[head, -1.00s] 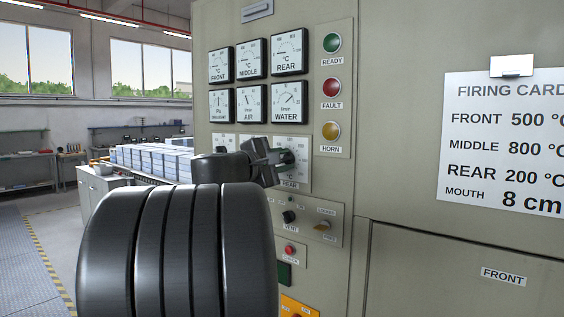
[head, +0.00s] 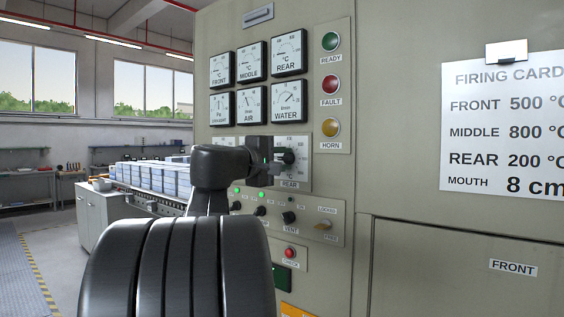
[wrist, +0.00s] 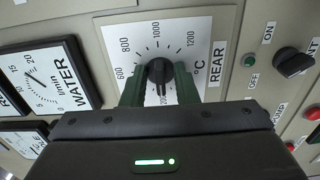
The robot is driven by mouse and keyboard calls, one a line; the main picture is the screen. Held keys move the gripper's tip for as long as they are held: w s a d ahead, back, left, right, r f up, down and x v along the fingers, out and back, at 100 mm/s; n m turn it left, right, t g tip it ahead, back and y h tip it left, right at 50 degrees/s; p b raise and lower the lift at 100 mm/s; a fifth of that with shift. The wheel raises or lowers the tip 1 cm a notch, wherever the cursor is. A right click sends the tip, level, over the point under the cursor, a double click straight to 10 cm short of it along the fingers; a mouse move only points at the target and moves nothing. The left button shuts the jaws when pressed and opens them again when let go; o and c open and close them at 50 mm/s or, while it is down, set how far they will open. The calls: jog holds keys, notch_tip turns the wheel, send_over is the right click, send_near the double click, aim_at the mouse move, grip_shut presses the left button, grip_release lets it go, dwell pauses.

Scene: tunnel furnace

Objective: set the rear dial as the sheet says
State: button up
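The rear dial (wrist: 190,42) is a white square scale in °C marked REAR, with a black knob (wrist: 160,72) in its middle. In the wrist view the number 200 sits just below the knob, and the knob's lower end appears to point that way. My gripper (wrist: 160,92) has one finger on each side of the knob, with slight gaps; firm contact is not visible. In the head view my gripper (head: 272,168) partly covers the dial (head: 303,175). The firing card (head: 505,125) reads REAR 200 °C, FRONT 500, MIDDLE 800, MOUTH 8 cm.
Gauges, including WATER (head: 289,102), sit above the dial. The READY, FAULT and HORN lamps (head: 331,84) are to its right. Below are the VENT knob (head: 289,217), a LOCKED/FREE lever (head: 323,225) and a red CHECK button (head: 289,253).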

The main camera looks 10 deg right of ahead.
dwell(0.3)
jog(key=b+v, duration=0.1)
jog(key=v, duration=1.2)
jog(key=shift+s+a, duration=0.25)
jog(key=shift+a, duration=0.05)
jog(key=shift+d, duration=0.15)
jog(key=p+x, duration=0.1)
jog(key=x, duration=1.2)
jog(key=shift+w+d, duration=0.2)
jog(key=shift+w, duration=0.05)
jog(key=shift+a, duration=0.1)
